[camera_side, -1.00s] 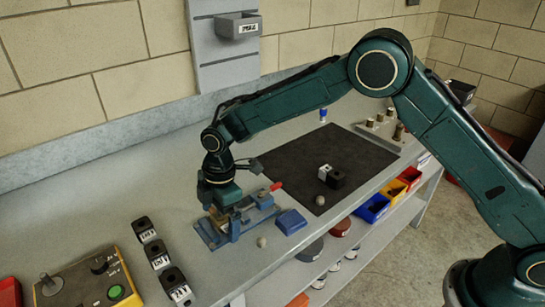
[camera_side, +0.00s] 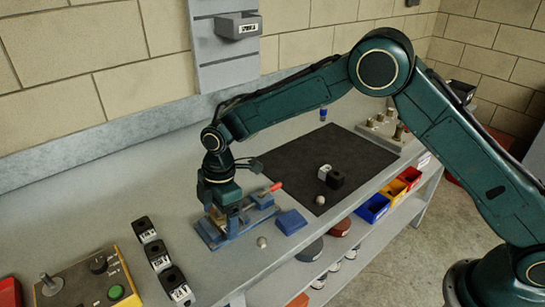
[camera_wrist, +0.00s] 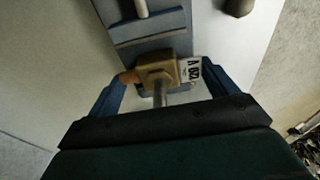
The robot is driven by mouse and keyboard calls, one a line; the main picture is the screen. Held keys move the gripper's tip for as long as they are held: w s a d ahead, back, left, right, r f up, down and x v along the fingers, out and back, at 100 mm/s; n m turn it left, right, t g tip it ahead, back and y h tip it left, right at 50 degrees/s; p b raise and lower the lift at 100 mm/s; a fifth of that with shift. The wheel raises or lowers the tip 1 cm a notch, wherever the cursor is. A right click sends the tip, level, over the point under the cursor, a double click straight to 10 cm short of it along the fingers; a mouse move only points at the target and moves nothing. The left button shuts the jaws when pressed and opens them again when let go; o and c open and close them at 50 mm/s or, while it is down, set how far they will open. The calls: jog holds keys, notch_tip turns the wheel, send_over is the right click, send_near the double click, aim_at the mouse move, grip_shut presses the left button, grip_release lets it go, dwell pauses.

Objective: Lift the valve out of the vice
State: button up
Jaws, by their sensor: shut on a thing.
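The valve is a brass-coloured body (camera_wrist: 157,72) with a grey stem and a white label reading in black print, seen at the middle of the wrist view. My gripper (camera_wrist: 160,80) has its two blue fingers closed on the valve from either side. In the side view my gripper (camera_side: 224,207) points down over the blue vice (camera_side: 208,236), low on the bench. The vice has a red-tipped handle at its right. The gripper hides most of the valve in the side view, and I cannot tell whether the valve still touches the vice jaws.
A blue block (camera_side: 291,222) and a small round knob (camera_side: 262,242) stand close to the vice. Several labelled black blocks (camera_side: 158,254) and a yellow control box (camera_side: 85,285) lie to the left. A dark mat (camera_side: 290,160) lies to the right, with a black-and-white block on it.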

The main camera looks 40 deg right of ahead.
notch_tip(320, 180, up, 20)
dwell(0.6)
jog(key=shift+d+f, duration=0.1)
dwell(0.5)
